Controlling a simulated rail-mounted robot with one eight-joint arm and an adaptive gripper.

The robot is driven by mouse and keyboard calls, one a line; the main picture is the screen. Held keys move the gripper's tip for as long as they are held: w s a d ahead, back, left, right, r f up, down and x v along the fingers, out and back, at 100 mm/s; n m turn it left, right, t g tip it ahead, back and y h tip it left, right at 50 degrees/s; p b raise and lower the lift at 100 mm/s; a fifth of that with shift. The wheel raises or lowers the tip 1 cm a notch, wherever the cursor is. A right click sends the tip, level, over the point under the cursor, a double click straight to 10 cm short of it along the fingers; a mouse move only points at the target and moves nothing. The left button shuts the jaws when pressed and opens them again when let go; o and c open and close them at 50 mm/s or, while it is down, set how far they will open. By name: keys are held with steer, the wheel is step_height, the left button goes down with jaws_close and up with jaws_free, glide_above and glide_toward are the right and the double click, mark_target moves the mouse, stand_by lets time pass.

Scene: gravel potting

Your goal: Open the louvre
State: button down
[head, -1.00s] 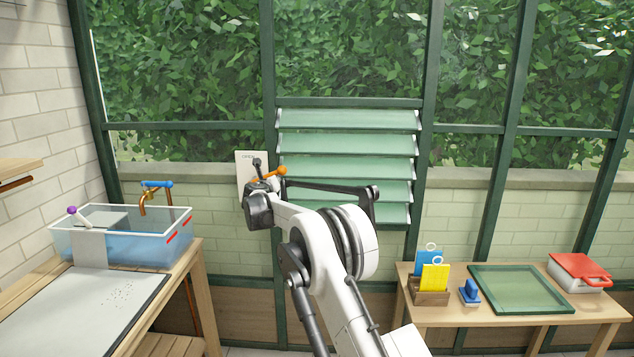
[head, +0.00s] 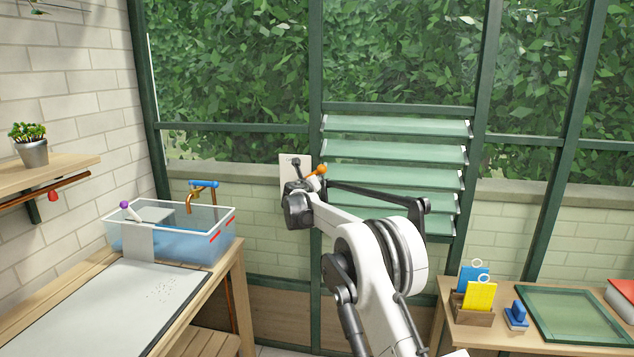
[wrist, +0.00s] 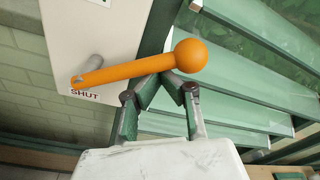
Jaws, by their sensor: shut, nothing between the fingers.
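The louvre (head: 395,154) is a window of several pale green glass slats in a green frame, in the middle of the head view. Its slats are tilted, with gaps between them. An orange lever with a ball end (wrist: 190,56) sits on a white wall plate (wrist: 95,30) at the louvre's left side; the lever's ball also shows in the head view (head: 322,169). The word SHUT is printed on the plate near the lever's pivot. My gripper (wrist: 153,78) is shut and empty, its fingertips at the lever's bar just short of the ball. Contact is hard to judge.
A water-filled clear tub (head: 170,235) stands left on a wooden bench, near a brass tap (head: 197,195). A table at right holds a card box (head: 474,300), a blue tool (head: 516,316) and a green-framed pane (head: 572,315). A potted plant (head: 31,148) stands on a shelf.

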steer(key=shift+a+r, duration=0.15)
step_height(320, 180, down, 4)
steer(key=d+b, duration=0.2)
steer(key=d, duration=0.1)
steer(key=p+v, duration=0.1)
steer(key=v, duration=0.9)
steer(key=shift+a+r, duration=0.2)
steer(key=shift+w, duration=0.15)
